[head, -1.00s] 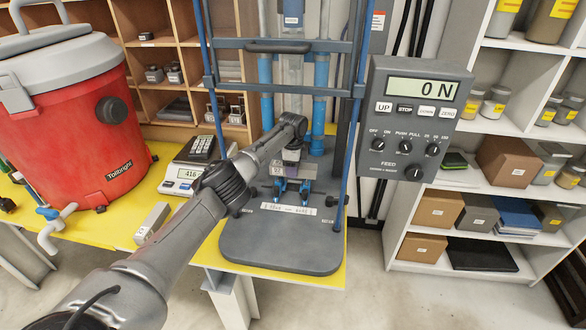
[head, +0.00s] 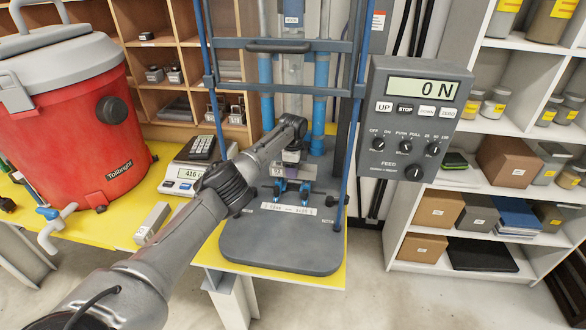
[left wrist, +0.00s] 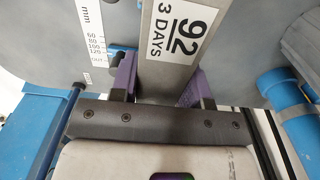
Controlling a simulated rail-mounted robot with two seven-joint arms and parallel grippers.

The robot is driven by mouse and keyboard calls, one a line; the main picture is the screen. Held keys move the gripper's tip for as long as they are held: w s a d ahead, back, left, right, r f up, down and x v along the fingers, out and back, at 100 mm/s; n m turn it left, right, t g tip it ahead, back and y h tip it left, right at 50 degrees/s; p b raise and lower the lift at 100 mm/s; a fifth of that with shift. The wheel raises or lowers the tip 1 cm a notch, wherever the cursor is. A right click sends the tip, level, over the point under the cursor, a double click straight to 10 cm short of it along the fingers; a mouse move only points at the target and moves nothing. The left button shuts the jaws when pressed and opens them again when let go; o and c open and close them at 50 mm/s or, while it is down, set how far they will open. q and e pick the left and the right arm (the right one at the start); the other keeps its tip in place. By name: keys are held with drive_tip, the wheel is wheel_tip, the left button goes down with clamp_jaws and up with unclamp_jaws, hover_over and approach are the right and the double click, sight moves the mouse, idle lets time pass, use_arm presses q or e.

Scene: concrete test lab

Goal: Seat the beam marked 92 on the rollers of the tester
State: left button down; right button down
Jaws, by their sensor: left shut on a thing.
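The beam marked 92 is a grey bar with a white "92, 3 DAYS" label (left wrist: 182,30) in the left wrist view. In the head view its small labelled end (head: 278,170) shows low in the tester. My left gripper (head: 289,168) is shut on the beam, with its purple fingers (left wrist: 160,82) on both sides of it. The tester's blue roller supports (head: 292,187) stand on the dark base plate (head: 280,250), just below and in front of the beam. Whether the beam touches the rollers cannot be told. My right gripper is not in view.
Blue frame posts (head: 354,120) flank the tester, with a crossbar (head: 280,45) above. A control box (head: 415,115) reading 0 N hangs at right. A scale (head: 188,175), a loose grey bar (head: 152,222) and a red vacuum (head: 65,120) are at left.

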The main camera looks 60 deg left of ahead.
use_arm(q)
drive_tip(key=shift+f, duration=0.25)
idle(0.5)
drive_tip(key=shift+p, duration=0.3)
idle(0.4)
drive_tip(key=shift+f, duration=0.2)
idle(0.7)
drive_tip(key=c, duration=0.8)
unclamp_jaws()
drive_tip(key=shift+o, duration=1.4)
drive_tip(key=shift+r+p, duration=2.35)
drive_tip(key=shift+r, duration=0.15)
